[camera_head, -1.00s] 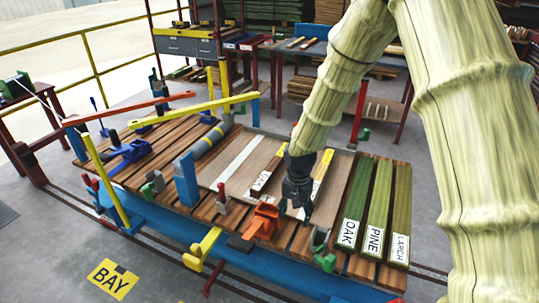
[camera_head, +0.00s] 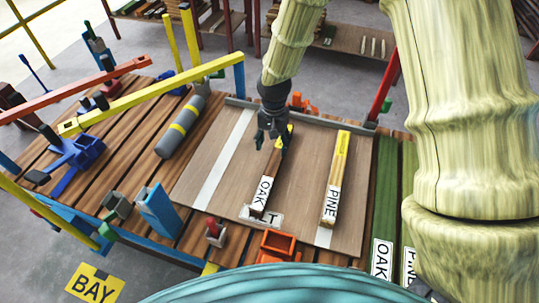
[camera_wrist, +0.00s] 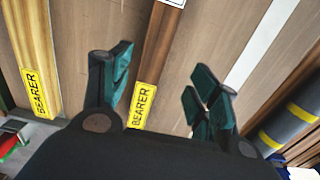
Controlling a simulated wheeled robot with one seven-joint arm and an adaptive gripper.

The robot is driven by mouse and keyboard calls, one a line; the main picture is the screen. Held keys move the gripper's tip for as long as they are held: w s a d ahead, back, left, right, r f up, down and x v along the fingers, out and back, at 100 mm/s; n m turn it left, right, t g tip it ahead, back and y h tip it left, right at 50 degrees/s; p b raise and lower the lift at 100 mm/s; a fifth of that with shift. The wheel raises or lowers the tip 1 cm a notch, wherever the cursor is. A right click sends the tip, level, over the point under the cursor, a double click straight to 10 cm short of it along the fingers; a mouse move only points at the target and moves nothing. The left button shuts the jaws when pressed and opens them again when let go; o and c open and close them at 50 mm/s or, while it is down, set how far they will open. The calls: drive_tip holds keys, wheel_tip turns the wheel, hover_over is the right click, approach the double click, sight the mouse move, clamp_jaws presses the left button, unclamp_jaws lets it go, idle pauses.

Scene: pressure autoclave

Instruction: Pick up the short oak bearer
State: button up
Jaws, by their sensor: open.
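The short oak bearer (camera_head: 269,183) is a brown bar with a white OAK label on its near end and a yellow patch at its far end. It lies on a wooden board (camera_head: 222,178). My gripper (camera_head: 271,136) is open and empty, above its far, yellow-marked end. In the wrist view the brown bearer (camera_wrist: 157,48) with a yellow BEARER label shows between the open fingers (camera_wrist: 160,78), closer to the left finger. I cannot tell the height gap. A paler bearer labelled PINE (camera_head: 334,180) lies apart to the right; it also shows in the wrist view (camera_wrist: 34,62).
A grey cylinder with yellow bands (camera_head: 180,127) lies left of the board. A blue upright block (camera_head: 158,212) and an orange clamp (camera_head: 277,246) stand near the front edge. A red post (camera_head: 383,90) rises at the back right. Yellow and red bars cross the left side.

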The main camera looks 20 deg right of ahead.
sight(274, 162)
drive_tip(key=shift+s+f, duration=0.95)
drive_tip(key=shift+s, duration=0.15)
drive_tip(key=shift+s+a, duration=0.1)
drive_tip(key=shift+s, duration=0.3)
drive_tip(key=shift+f+p, duration=0.15)
drive_tip(key=shift+p, duration=0.15)
drive_tip(key=w+f, duration=0.2)
drive_tip(key=shift+w+f, duration=0.15)
drive_tip(key=shift+f, duration=0.25)
drive_tip(key=shift+s+d+f+p, duration=0.25)
drive_tip(key=shift+s+f+p, duration=0.25)
drive_tip(key=shift+f+p, duration=0.2)
drive_tip(key=f, duration=0.2)
drive_tip(key=shift+w+f, duration=0.35)
drive_tip(key=shift+w, duration=0.05)
drive_tip(key=shift+s+r, duration=0.1)
drive_tip(key=shift+s, duration=0.1)
